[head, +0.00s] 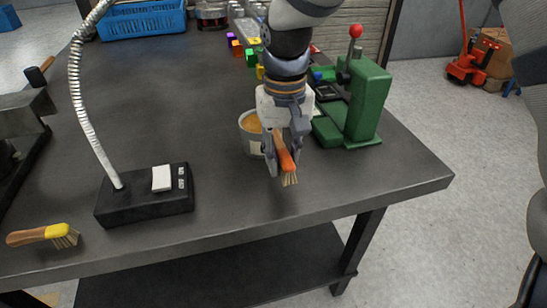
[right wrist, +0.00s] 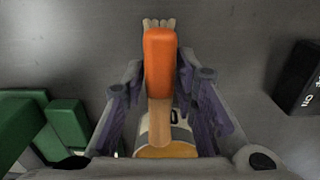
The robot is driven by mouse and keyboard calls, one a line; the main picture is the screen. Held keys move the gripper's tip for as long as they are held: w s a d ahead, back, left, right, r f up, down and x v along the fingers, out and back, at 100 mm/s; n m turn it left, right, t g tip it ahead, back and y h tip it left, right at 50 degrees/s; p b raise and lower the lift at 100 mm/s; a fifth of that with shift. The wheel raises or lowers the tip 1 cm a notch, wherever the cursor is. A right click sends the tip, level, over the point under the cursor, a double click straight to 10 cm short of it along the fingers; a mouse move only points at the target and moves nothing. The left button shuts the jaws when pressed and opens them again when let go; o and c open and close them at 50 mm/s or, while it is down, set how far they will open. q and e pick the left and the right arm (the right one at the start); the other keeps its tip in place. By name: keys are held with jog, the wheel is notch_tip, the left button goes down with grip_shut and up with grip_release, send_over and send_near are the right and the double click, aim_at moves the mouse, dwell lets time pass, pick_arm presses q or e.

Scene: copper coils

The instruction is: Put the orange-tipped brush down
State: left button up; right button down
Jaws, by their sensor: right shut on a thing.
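The orange-tipped brush (head: 283,153) hangs in my right gripper (head: 283,160) near the front of the dark table, bristles toward the table's front edge. In the right wrist view the brush (right wrist: 159,70) lies between the fingers of the right gripper (right wrist: 160,100), with its wooden handle running back toward the palm. The right gripper is shut on it. Whether the bristles touch the table top (head: 230,195) I cannot tell. My left gripper is not in view.
A yellow-tipped brush (head: 42,235) lies at the front left. A black lamp base (head: 145,204) stands left of the gripper. A tin (head: 249,134) is just behind it; a green press (head: 362,100) stands to the right. Table between lamp base and gripper is clear.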

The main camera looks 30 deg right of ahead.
jog(key=f, duration=0.2)
jog(key=d+f, duration=0.1)
jog(key=f, duration=0.1)
jog(key=shift+w+f, duration=0.1)
jog(key=shift+f, duration=0.05)
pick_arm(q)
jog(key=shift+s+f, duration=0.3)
pick_arm(e)
jog(key=c, duration=1.3)
grip_release()
notch_tip(320, 180, up, 12)
jog(key=shift+r+p, duration=0.15)
jog(key=shift+p, duration=0.25)
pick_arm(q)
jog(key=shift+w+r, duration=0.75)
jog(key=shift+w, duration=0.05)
